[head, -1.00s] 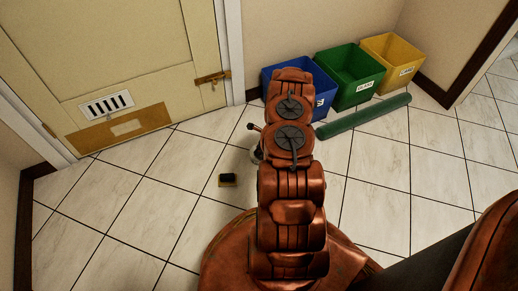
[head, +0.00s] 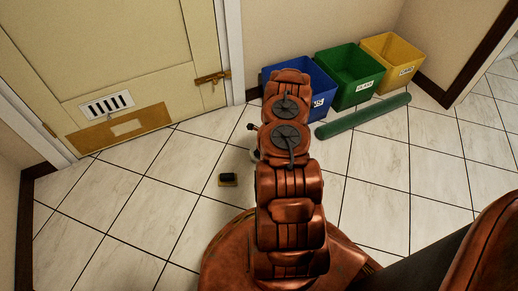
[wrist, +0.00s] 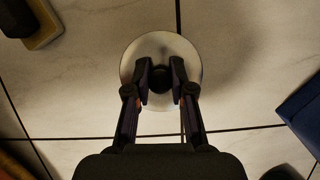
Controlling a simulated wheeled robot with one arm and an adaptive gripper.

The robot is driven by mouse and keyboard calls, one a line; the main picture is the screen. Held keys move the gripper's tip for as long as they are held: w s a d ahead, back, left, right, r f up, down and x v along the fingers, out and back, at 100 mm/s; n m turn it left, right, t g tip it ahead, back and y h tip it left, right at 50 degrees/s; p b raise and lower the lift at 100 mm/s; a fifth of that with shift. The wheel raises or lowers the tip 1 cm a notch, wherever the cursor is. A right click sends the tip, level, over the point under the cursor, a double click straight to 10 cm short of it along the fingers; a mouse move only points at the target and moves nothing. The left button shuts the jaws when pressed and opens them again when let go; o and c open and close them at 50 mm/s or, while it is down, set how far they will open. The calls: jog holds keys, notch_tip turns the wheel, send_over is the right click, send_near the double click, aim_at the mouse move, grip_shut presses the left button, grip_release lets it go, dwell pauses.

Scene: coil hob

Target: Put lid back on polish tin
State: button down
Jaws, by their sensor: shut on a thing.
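In the wrist view a round, pale, shiny disc, seemingly the tin lid (wrist: 159,97), lies below my gripper (wrist: 160,76). A dark knob (wrist: 160,78) stands at its middle, between my two fingertips, and my gripper is shut on it. Whether the polish tin is under the disc is hidden. In the head view my arm covers most of the gripper, and only a small pale edge shows left of the arm.
The left floor is mostly clear.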

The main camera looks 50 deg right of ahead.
dwell(0.4)
jog(key=shift+c, duration=2.2)
grip_release()
jog(key=shift+r+p, duration=2.35)
jog(key=shift+r, duration=1.2)
jog(key=shift+c, duration=0.3)
grip_shut()
